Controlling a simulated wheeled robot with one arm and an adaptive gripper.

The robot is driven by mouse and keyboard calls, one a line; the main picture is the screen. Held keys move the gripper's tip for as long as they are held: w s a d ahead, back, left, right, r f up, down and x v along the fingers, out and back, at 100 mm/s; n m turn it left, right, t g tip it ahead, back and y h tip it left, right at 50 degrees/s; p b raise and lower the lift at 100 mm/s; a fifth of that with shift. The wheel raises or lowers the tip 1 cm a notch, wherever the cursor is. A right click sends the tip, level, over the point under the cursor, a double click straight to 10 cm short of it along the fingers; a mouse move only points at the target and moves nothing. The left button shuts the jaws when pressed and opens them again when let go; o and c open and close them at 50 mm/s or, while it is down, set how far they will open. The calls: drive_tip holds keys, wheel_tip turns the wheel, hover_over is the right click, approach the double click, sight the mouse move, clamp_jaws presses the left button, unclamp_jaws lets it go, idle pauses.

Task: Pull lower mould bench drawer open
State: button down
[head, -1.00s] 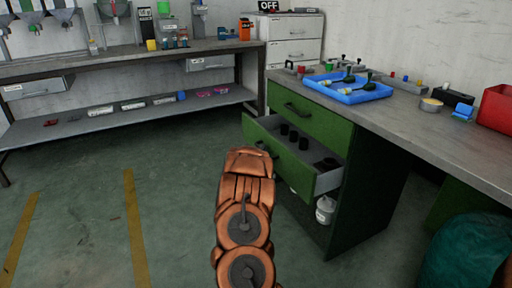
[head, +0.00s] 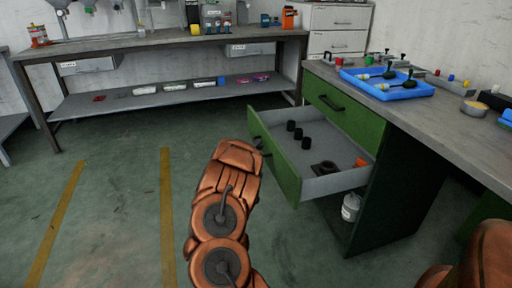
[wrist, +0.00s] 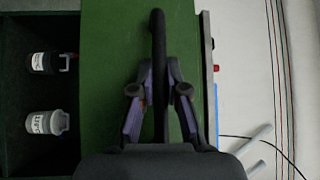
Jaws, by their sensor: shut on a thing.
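The lower drawer of the green bench stands well out, its green front (head: 275,157) facing my arm. Inside its grey tray are black cylinders (head: 298,132), a dark square piece with a round hole (head: 324,168) and a small orange part (head: 360,162). My gripper (wrist: 158,95) is shut on the drawer's black handle (wrist: 158,40), with a finger on each side of the bar in the wrist view. In the head view my arm hides most of the grip, and only a bit of the handle (head: 260,145) shows.
The upper green drawer (head: 345,112) is closed. A blue tray (head: 388,90) with dark-handled tools lies on the benchtop. A grey shelf bench (head: 160,45) stands behind. Floor left of the arm is clear.

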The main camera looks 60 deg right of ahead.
drive_tip(key=shift+w, duration=0.1)
drive_tip(key=c, duration=1.2)
unclamp_jaws()
drive_tip(key=a, duration=0.4)
drive_tip(key=a+f, duration=0.1)
drive_tip(key=a, duration=0.7)
drive_tip(key=shift+s+f, duration=0.2)
drive_tip(key=shift+f, duration=0.1)
